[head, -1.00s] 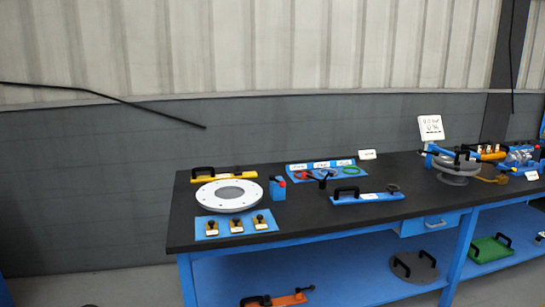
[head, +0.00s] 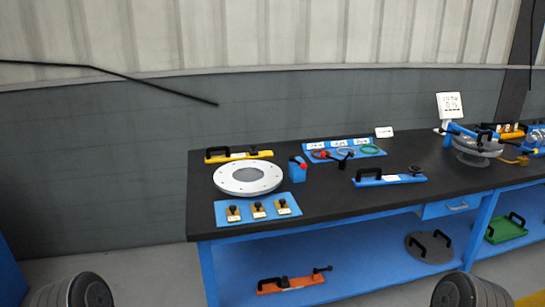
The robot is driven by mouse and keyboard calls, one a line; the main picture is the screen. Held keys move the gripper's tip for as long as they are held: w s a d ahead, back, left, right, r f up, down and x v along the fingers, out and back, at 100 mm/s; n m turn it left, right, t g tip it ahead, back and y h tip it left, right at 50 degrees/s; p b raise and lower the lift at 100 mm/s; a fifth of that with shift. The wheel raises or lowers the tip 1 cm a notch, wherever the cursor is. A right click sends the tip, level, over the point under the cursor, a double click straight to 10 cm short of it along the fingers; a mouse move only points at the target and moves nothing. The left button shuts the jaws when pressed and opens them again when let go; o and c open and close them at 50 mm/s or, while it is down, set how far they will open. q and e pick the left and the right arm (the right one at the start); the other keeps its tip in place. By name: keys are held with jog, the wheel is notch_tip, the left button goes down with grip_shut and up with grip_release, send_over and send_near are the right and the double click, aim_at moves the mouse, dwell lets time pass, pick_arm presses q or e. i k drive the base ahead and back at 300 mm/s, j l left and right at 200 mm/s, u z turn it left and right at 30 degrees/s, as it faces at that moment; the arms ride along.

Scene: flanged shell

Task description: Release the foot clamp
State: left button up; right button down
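At the right of the bench, a round grey flanged part (head: 476,146) sits on a grey round foot. A small orange-yellow lever-like piece (head: 516,161) sticks out to the right beside that foot. It may belong to the foot clamp, but it is too small to tell, and so is whether the clamp is shut. Neither of my grippers is in view; only dark rounded parts of my own arms show at the bottom left and bottom right.
The black bench top (head: 340,200) holds a white ring plate (head: 222,180), a yellow bar tool (head: 238,154), a blue bar tool (head: 389,179), a blue tray of rings (head: 345,150) and a blue mat with three brass pieces (head: 278,218). The lower shelf holds an orange tool (head: 293,281).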

aim_at(300, 163)
jog(key=i+j, duration=0.4)
jog(key=j, duration=0.25)
jog(key=i+j+u, duration=0.15)
jog(key=i+j, duration=0.2)
jog(key=j, duration=0.25)
jog(key=i+j, duration=0.4)
jog(key=j, duration=0.2)
jog(key=i+j+u, duration=0.15)
jog(key=i+j, duration=0.3)
jog(key=j, duration=0.15)
